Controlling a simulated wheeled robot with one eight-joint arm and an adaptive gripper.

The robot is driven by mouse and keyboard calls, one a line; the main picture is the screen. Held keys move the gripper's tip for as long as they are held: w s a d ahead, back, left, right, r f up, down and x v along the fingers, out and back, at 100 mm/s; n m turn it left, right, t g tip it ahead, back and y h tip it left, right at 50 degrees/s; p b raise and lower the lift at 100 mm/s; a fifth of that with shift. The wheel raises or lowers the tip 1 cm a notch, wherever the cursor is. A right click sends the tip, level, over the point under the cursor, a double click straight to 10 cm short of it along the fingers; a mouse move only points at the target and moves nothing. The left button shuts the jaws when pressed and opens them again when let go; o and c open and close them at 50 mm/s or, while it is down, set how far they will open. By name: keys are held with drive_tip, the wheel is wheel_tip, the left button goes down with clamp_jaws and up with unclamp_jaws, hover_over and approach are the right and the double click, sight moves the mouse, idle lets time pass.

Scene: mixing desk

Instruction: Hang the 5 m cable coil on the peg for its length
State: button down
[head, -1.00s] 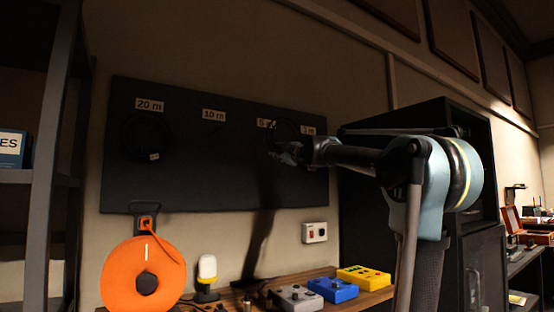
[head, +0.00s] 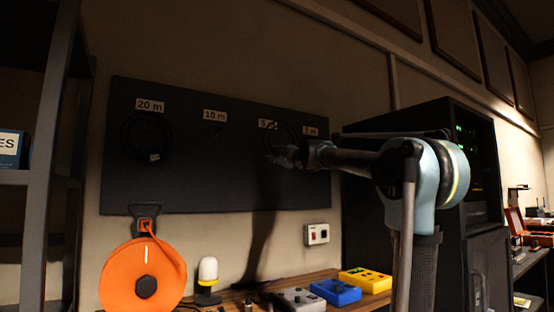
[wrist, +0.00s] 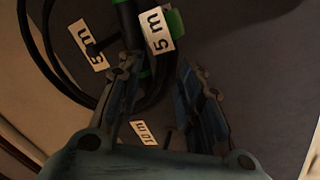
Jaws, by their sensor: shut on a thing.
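The 5 m cable coil (wrist: 48,62) is a black loop with a green-edged white 5 m tag (wrist: 160,30). My gripper (wrist: 165,80) is shut on the coil near this tag, though the exact grip is hard to make out. In the head view my gripper (head: 279,157) is in front of the dark pegboard (head: 225,180), below the 5 m label (head: 263,124), which is partly covered. The board's 5 m label shows in the wrist view (wrist: 88,47), with a dark peg beside it. I cannot tell whether the loop is around the peg.
A dark coil (head: 145,137) hangs below the 20 m label. The peg under the 10 m label (head: 214,115) looks bare. Below stand an orange cable reel (head: 120,275), a lamp (head: 207,272) and several pedal boxes (head: 335,291). A black rack (head: 475,190) stands at right.

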drive_tip(key=w+a, duration=0.1)
drive_tip(key=w, duration=0.1)
drive_tip(key=w+a+f, duration=0.1)
drive_tip(key=w+a, duration=0.1)
drive_tip(key=w, duration=0.1)
drive_tip(key=w+a+f, duration=0.1)
drive_tip(key=w+a, duration=0.1)
drive_tip(key=shift+w, duration=0.15)
idle(1.4)
idle(0.7)
drive_tip(key=c, duration=1)
unclamp_jaws()
drive_tip(key=shift+c, duration=0.2)
drive_tip(key=shift+f, duration=0.1)
drive_tip(key=v, duration=1.2)
